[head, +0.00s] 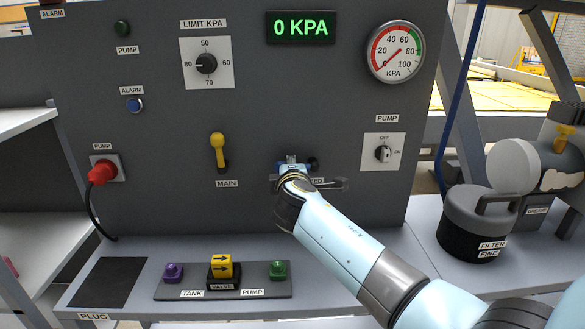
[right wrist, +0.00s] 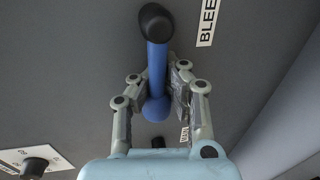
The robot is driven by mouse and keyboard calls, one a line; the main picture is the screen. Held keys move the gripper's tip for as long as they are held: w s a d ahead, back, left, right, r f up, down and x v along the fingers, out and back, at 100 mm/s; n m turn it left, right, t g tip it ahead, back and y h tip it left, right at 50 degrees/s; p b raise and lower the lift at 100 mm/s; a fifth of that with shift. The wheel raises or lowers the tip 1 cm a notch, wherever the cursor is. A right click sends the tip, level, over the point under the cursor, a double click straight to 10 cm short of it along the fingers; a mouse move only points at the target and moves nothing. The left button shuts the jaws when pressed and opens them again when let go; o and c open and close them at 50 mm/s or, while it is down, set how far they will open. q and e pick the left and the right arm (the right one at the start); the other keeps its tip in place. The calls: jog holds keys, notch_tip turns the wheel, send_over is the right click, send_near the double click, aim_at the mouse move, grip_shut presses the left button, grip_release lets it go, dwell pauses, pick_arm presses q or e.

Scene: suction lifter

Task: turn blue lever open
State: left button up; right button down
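The blue lever (right wrist: 157,65) shows in the right wrist view, running from a black pivot cap down to a rounded blue end. In the head view my right gripper (head: 291,167) is at the panel and covers most of the lever; the black pivot (head: 312,163) shows just right of it. In the right wrist view my right gripper (right wrist: 158,85) has one finger on each side of the lever. The pads are close to the lever, but whether they touch it I cannot tell. My left gripper is not in view.
Left of my right gripper is the yellow MAIN lever (head: 218,152). A PUMP dial (head: 383,153) is to the right. The green display (head: 301,28) reads 0 KPA and the gauge (head: 396,52) is above right. A shelf below holds a yellow valve block (head: 221,267).

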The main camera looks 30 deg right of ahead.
jog(key=shift+s+a+f, duration=0.15)
jog(key=shift+a+f, duration=0.2)
jog(key=shift+f, duration=0.2)
jog(key=c, duration=1.4)
grip_release()
jog(key=shift+a+r, duration=0.15)
jog(key=shift+r, duration=0.1)
jog(key=o, duration=0.4)
jog(key=shift+a+r, duration=0.2)
jog(key=shift+a, duration=0.05)
jog(key=shift+d, duration=0.25)
jog(key=shift+s+a, duration=0.15)
jog(key=shift+s, duration=0.1)
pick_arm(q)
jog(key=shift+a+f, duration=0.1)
pick_arm(e)
jog(key=v, duration=1.1)
jog(key=shift+s+a+r, duration=0.1)
jog(key=shift+a, duration=0.1)
